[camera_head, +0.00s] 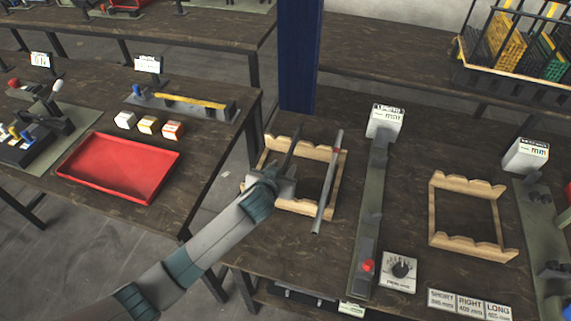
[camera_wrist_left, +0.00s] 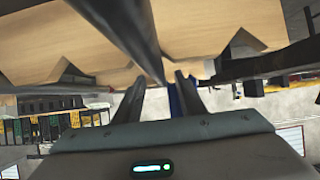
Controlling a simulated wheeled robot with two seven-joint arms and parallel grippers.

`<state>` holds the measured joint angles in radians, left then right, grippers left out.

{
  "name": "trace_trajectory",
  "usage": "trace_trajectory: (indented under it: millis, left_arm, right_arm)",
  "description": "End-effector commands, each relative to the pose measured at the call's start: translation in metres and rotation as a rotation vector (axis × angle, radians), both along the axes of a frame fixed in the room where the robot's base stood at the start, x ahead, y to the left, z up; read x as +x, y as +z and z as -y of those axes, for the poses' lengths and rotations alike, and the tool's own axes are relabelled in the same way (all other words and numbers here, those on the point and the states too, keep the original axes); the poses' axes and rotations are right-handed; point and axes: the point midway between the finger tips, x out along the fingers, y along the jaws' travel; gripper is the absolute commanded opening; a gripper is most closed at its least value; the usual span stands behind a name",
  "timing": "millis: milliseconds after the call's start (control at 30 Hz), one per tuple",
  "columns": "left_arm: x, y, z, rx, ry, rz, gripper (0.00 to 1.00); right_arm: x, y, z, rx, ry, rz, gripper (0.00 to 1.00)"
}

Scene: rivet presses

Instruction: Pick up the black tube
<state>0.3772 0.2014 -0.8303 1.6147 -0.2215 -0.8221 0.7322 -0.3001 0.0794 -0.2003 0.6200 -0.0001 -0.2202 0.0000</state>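The black tube (camera_head: 293,148) lies across the left part of a wooden notched rack (camera_head: 270,143) on the right-hand table. My left gripper (camera_head: 284,178) is over the rack at the near part of the black tube. In the left wrist view the dark tube (camera_wrist_left: 128,28) runs down from the top towards the gap between my two fingers (camera_wrist_left: 160,95). The fingers stand apart, one on each side of its line; I cannot tell whether they touch it. A grey tube (camera_head: 328,185) lies across the same rack to the right. My right gripper is not in view.
A red tray (camera_head: 120,165) and several small boxes (camera_head: 148,124) are on the left table. A dark blue post (camera_head: 300,60) rises behind the rack.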

Motion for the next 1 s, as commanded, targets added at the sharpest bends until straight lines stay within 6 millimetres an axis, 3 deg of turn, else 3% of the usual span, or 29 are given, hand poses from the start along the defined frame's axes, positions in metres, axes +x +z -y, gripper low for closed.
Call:
trace_trajectory:
  millis: [333,500,1000]
  left_arm:
    - [-0.0003,0.0001,-0.0001,0.0,0.0,0.0,0.37]
    - [-0.0003,0.0002,-0.0001,0.0,0.0,0.0,0.0]
    - [0.0005,0.0088,0.0003,-0.003,0.0,0.003,0.0]
  right_arm:
    - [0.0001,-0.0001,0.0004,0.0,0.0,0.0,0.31]
    - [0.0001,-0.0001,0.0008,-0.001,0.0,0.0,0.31]
    - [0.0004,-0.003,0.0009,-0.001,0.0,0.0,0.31]
